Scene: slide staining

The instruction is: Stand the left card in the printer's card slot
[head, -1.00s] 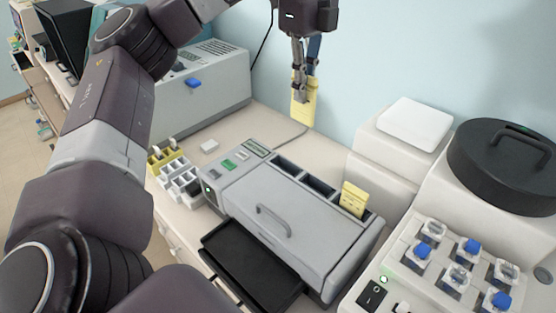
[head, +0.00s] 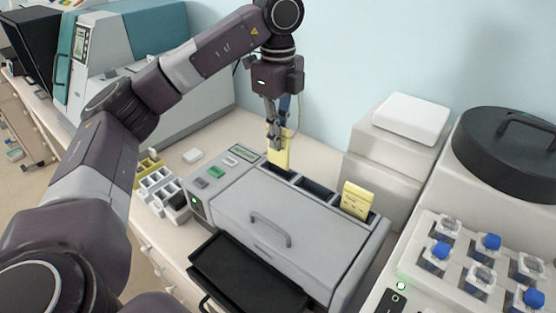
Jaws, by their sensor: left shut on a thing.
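My left gripper (head: 273,136) is shut on a yellow card (head: 279,155) and points down. The card is upright, with its lower edge at the left slot (head: 279,172) in the top of the grey printer (head: 285,225). I cannot tell whether that edge is inside the slot or just above it. A second yellow card (head: 356,200) stands in the right slot. The middle slot (head: 316,188) looks empty. My right gripper is not in view.
A black tray (head: 245,278) sticks out at the printer's front. A white and yellow rack (head: 158,180) stands left of it. A blue-capped vial block (head: 480,265) and a black-lidded round device (head: 510,140) are at the right. The wall is close behind.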

